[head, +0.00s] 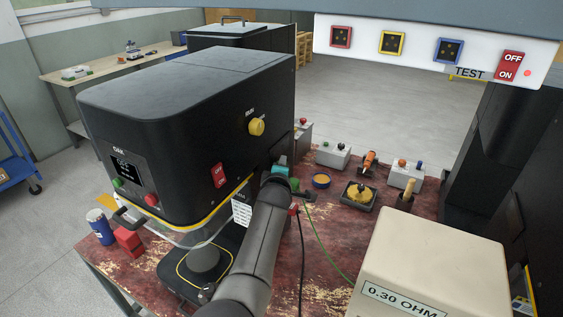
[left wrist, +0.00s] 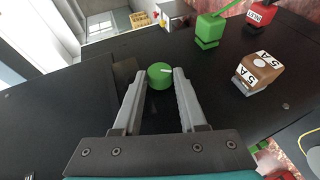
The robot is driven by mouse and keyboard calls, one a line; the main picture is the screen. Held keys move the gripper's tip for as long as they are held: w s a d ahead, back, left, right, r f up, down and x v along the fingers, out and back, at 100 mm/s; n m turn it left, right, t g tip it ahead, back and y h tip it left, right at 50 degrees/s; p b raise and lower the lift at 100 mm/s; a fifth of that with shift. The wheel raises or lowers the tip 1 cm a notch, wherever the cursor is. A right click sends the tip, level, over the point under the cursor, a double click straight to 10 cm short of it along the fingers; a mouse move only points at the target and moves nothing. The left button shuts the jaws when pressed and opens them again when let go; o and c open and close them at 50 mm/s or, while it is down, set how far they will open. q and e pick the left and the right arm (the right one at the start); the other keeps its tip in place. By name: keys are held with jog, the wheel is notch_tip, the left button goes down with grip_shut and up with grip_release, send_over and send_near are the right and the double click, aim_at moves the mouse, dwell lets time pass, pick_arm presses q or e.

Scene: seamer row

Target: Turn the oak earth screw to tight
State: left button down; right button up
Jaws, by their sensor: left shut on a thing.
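The oak machine (head: 190,120) is the big black box at left, with a small screen and "OAK" on its front. In the left wrist view a round green screw head (left wrist: 160,74) with a short white mark sits on a dark panel. The mark runs nearly level, tilted slightly up to the right. My left gripper (left wrist: 160,82) is shut on this green head, one grey finger at each side. In the head view my arm (head: 262,240) reaches to the machine's right side; the screw and fingertips are hidden there. My right gripper is not in view.
Near the screw are a green plug (left wrist: 209,30), a red plug (left wrist: 257,14) and a brown 5 A block (left wrist: 256,72). Green and black leads hang beside my arm. A beige 0.30 OHM box (head: 430,265) stands front right. Grey button boxes (head: 333,155) stand on the red bench.

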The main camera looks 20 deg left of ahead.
pick_arm(q)
jog(key=shift+r+g+p, duration=0.1)
jog(key=shift+g+p, duration=0.2)
jog(key=shift+p, duration=0.05)
dwell(0.3)
jog(key=shift+c, duration=2.3)
grip_release()
